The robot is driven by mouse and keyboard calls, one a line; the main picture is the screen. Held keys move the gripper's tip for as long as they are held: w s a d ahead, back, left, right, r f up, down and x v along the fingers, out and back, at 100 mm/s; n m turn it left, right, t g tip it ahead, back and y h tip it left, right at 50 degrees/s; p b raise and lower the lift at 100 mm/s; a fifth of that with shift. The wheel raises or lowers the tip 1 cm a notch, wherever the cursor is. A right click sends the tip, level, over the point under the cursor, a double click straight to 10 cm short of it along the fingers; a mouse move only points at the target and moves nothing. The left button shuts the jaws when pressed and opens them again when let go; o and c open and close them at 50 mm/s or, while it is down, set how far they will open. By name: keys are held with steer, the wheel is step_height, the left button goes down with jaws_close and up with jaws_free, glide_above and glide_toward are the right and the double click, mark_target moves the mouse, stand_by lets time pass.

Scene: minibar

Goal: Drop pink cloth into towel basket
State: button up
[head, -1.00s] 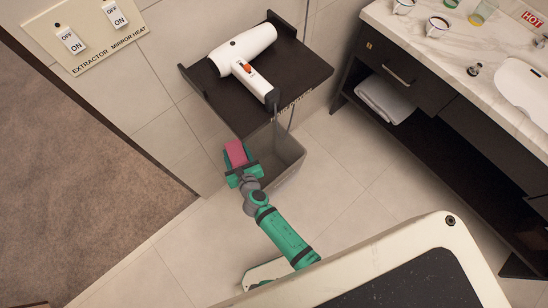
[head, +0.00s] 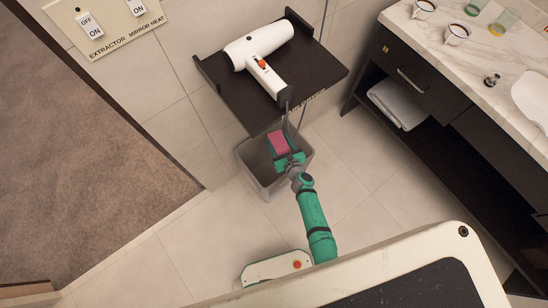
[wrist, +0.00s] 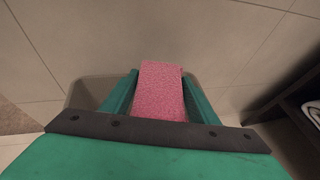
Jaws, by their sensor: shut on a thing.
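The pink cloth (head: 279,142) is a small folded block held between the fingers of my green gripper (head: 284,153). In the wrist view the pink cloth (wrist: 161,92) sits between the two green fingers of my gripper (wrist: 160,95). The grey basket (head: 247,158) stands on the floor against the wall. In the head view the cloth and gripper appear over the basket's opening. The basket's rim (wrist: 85,90) also shows behind the fingers in the wrist view. The gripper hides part of the basket's inside, and its contents cannot be told.
A dark shelf (head: 318,70) with a white hair dryer (head: 258,50) is on the wall just above the basket. A dark vanity (head: 455,125) with a folded white towel (head: 398,104) stands at the right. The tiled floor (head: 205,240) in front is clear.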

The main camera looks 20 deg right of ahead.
steer(key=shift+f, duration=1.15)
steer(key=o, duration=1.1)
steer(key=shift+s, duration=0.1)
steer(key=shift+s+r, duration=0.1)
steer(key=shift+s, duration=0.05)
steer(key=shift+s+d+r, duration=0.15)
steer(key=shift+s+r, duration=0.05)
steer(key=shift+s, duration=0.25)
steer(key=shift+v, duration=4.75)
steer(key=shift+f, duration=0.1)
